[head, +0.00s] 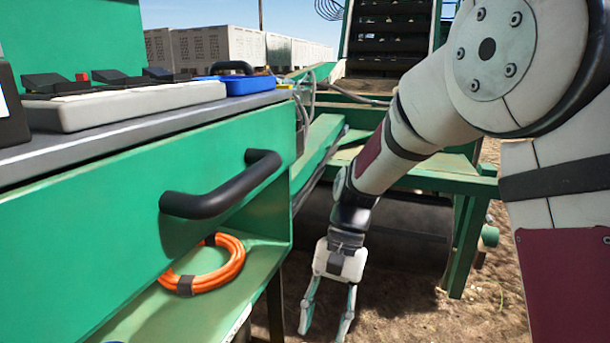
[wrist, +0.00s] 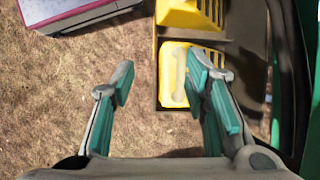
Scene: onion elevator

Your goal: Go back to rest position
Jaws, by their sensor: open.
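My gripper (head: 326,312) hangs from my arm, pointing down, in the lower middle of the head view. Its two fingers are spread apart with nothing between them. In the wrist view my gripper (wrist: 165,95) is also open, above dry, grassy ground. The arm reaches in from the right side of the head view, and the gripper is to the right of the green machine's shelf, apart from it.
A green machine side with a black handle (head: 222,190) fills the left. An orange cable coil (head: 225,272) lies on its lower shelf. A blue case (head: 240,84) sits on top. Below the gripper in the wrist view is a dark tray (wrist: 240,140) with yellow items (wrist: 172,75).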

